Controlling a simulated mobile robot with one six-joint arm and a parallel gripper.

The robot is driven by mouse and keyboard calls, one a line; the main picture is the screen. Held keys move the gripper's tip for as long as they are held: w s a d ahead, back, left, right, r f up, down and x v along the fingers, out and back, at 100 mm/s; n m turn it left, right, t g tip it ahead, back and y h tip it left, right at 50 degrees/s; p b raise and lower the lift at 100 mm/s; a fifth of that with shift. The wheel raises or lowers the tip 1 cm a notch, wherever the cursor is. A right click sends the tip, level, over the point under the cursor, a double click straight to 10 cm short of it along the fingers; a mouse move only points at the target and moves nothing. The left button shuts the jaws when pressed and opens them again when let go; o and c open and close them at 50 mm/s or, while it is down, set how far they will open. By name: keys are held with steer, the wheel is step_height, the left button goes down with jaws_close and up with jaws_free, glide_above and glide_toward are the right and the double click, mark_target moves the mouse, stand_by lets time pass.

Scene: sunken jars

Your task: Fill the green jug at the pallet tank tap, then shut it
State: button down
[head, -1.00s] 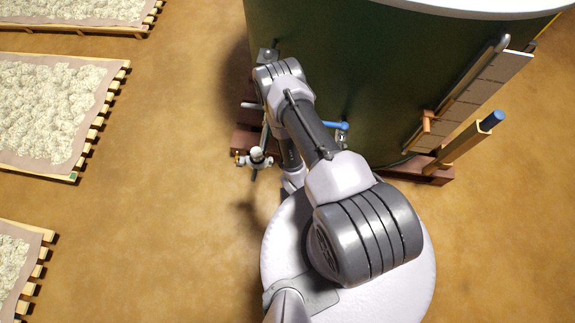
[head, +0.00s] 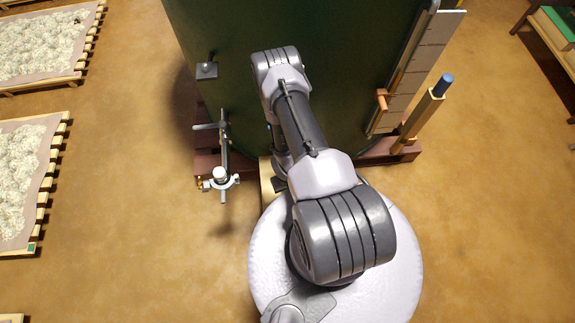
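The large dark green tank (head: 330,60) stands on a reddish-brown pallet (head: 207,165) at the top of the head view. A sliver of blue (head: 268,127) shows at the left edge of my arm, low on the tank; my arm hides the rest of it. A white and brass fitting on a grey pipe (head: 220,181) sticks out at the tank's lower left. No green jug can be made out. My arm reaches toward the tank's front, and my gripper is hidden beneath it, so its fingers do not show.
A post with a blue top (head: 443,84) and a grey gauge board (head: 420,60) stand at the tank's right. Slatted racks with pale fleecy material (head: 10,190) lie at the left. A green-topped table (head: 558,25) is at the upper right. The brown floor between is clear.

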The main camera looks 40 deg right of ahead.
steer(key=shift+f, duration=0.2)
steer(key=c, duration=1.5)
jaws_free()
steer(key=r+p, duration=0.2)
steer(key=r, duration=0.3)
steer(key=r+p, duration=0.3)
steer(key=r, duration=0.3)
steer(key=r+p, duration=0.2)
steer(key=r, duration=0.4)
steer(key=shift+w+a+r, duration=0.1)
steer(key=shift+a+r, duration=0.15)
steer(key=shift+a, duration=0.05)
